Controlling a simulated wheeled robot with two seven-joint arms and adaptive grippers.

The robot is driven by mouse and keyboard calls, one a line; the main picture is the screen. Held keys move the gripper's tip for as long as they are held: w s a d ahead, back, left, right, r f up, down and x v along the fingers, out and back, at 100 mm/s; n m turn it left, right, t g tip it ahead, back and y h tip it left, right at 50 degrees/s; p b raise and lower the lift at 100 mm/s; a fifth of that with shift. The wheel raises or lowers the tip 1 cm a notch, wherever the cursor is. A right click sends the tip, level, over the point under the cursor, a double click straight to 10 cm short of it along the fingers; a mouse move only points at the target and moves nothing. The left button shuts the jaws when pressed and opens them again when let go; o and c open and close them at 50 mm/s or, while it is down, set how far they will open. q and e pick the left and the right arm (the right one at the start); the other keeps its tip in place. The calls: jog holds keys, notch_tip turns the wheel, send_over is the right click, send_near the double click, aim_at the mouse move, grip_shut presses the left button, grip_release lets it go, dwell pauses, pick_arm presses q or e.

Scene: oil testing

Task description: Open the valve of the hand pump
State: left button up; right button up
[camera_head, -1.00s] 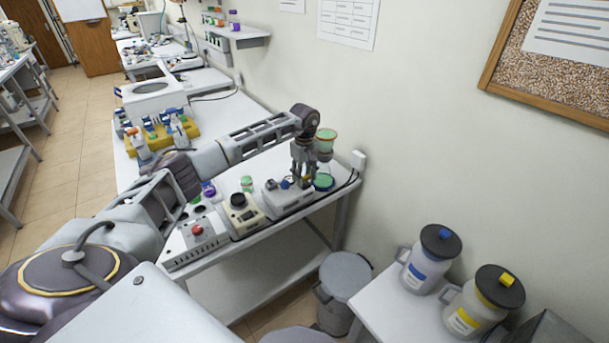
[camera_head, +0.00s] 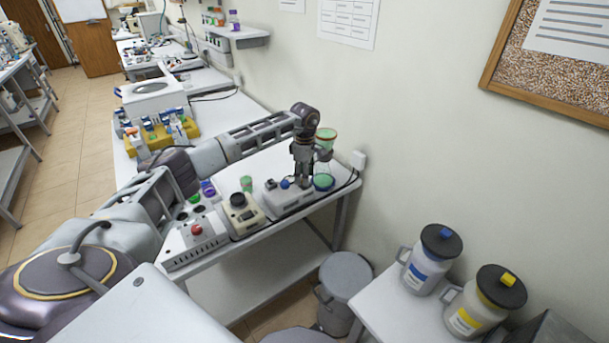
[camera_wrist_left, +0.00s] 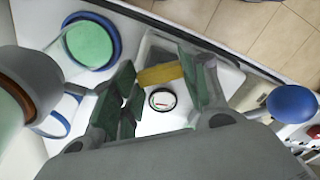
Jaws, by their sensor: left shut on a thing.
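The hand pump (camera_head: 290,199) is a pale box with a blue ball on top, at the right end of the bench by the wall. In the left wrist view its round gauge (camera_wrist_left: 162,99) and blue ball handle (camera_wrist_left: 292,104) show. A yellow valve piece (camera_wrist_left: 160,75) lies beside the gauge, between my left fingers. My left gripper (camera_head: 303,183) points down over the pump and is shut on this yellow piece, a finger on each side. The fingers hide part of the pump. My right gripper is in neither view.
Glassware with a green top (camera_head: 326,138) and blue-rimmed green base (camera_head: 324,182) stands right beside the gripper. A beige device with a black knob (camera_head: 244,213) and a red-button box (camera_head: 192,241) stand left. A grey bin (camera_head: 345,277) is below.

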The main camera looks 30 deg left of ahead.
pick_arm(q)
jog(key=n, duration=0.5)
jog(key=shift+r, duration=0.1)
jog(key=shift+n, duration=2.7)
jog(key=o, duration=1)
notch_tip(320, 180, up, 12)
